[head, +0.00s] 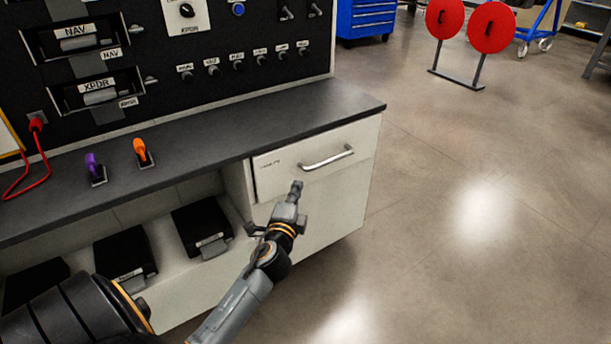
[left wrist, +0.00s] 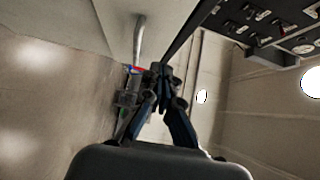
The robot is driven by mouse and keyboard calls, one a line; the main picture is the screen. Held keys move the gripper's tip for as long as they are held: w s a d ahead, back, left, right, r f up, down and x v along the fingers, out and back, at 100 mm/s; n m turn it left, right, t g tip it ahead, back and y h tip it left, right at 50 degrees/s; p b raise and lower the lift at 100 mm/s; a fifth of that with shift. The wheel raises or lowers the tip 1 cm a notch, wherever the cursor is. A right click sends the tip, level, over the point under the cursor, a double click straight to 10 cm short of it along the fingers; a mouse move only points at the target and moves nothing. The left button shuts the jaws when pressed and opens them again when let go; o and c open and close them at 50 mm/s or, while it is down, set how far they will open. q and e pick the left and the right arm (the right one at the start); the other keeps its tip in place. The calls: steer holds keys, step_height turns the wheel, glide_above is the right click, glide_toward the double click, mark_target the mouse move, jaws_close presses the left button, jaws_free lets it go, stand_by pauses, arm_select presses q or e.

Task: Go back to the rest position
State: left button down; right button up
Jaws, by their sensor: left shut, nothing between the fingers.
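My left gripper (head: 297,188) is in front of the white drawer (head: 275,175) at the right end of the bench, below and left of its metal handle (head: 327,158). Its fingers are together with nothing between them. In the left wrist view, the closed fingertips of my left gripper (left wrist: 160,72) show at the middle, with the handle (left wrist: 139,40) above and a little left of them. The gripper appears apart from the handle. The drawer looks closed. My right gripper is not in view.
A dark worktop (head: 230,125) carries a purple-handled tool (head: 93,166) and an orange-handled tool (head: 140,150). Black boxes (head: 202,226) stand on the shelf below. Red discs on a stand (head: 491,27) and a blue cabinet (head: 366,18) are farther back. The floor at right is clear.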

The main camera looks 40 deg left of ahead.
arm_select(q)
steer(key=shift+s+d, duration=0.15)
steer(key=shift+s, duration=0.1)
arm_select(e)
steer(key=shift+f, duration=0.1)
